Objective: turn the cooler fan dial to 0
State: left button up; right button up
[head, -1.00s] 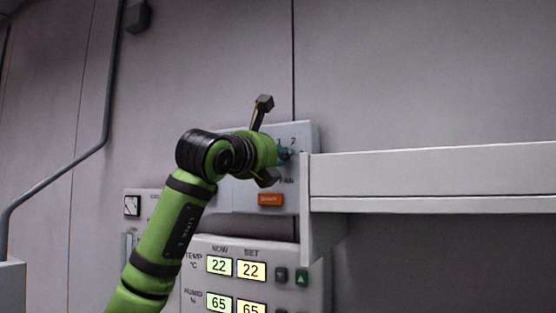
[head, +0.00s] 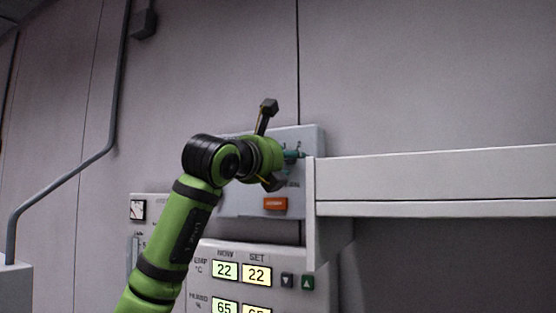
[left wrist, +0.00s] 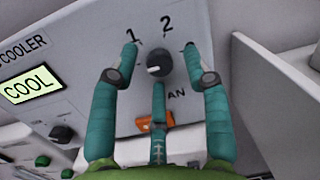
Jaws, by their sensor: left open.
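The fan dial (left wrist: 158,62) is a round black knob on the grey cooler panel (left wrist: 85,50), seen in the left wrist view. A pale mark on it faces the lower left. The figures 1 and 2 show above it; no 0 is visible, and a finger covers part of the FAN label. My left gripper (left wrist: 160,56) is open, with one teal finger on each side of the dial and a third below it. I cannot tell whether any finger touches the knob. In the head view my left gripper (head: 291,155) is at the panel (head: 306,141) and hides the dial.
A white shelf (head: 430,180) juts out just right of the gripper. An orange switch (head: 275,204) is below the dial. A lit COOL display (left wrist: 29,84) is to its left. A control panel with temperature and humidity readouts (head: 240,273) is below.

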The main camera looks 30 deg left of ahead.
pick_arm(q)
jog(key=s+f, duration=0.1)
jog(key=s, duration=1)
jog(key=shift+s+f, duration=0.2)
jog(key=shift+s, duration=0.15)
